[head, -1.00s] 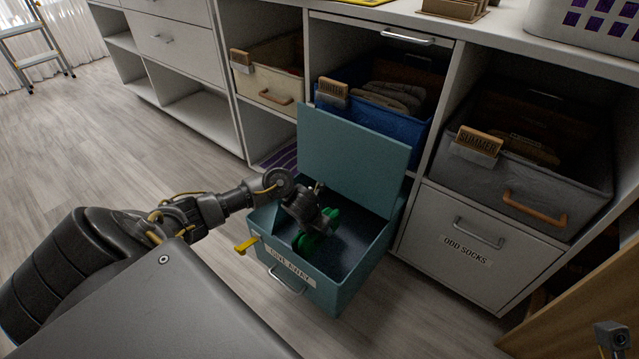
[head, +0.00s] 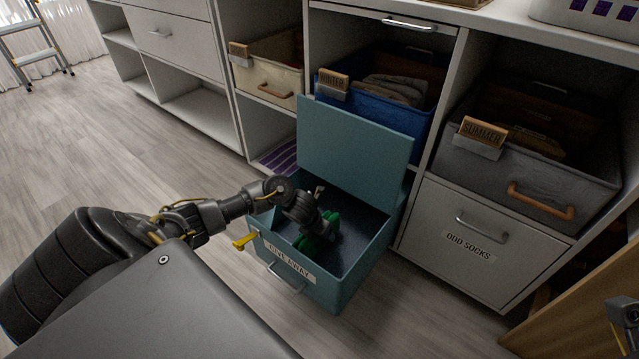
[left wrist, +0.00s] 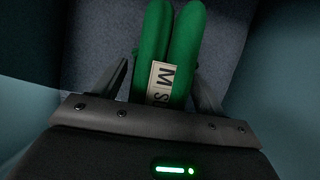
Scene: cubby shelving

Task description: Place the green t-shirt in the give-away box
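The green t-shirt (head: 318,240) is a rolled bundle inside the open teal give-away box (head: 352,283). My left gripper (head: 316,232) reaches down into the box. In the left wrist view the t-shirt (left wrist: 168,40) shows as two green rolls with a pale size tag, between the dark fingers of my gripper (left wrist: 163,85). The fingers look shut on it, though a thin gap seems to show on the left. The bundle is close over the box's dark floor; contact with it is unclear. A part of my right arm (head: 625,315) shows at the lower right edge.
The box's teal lid (head: 352,145) stands raised at its back. A yellow tab (head: 244,242) sticks out at its left front. Behind are cubbies with a cream bin (head: 265,75), blue bin (head: 375,115) and grey bin (head: 530,175). An odd socks drawer (head: 480,240) is shut. Floor at left is clear.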

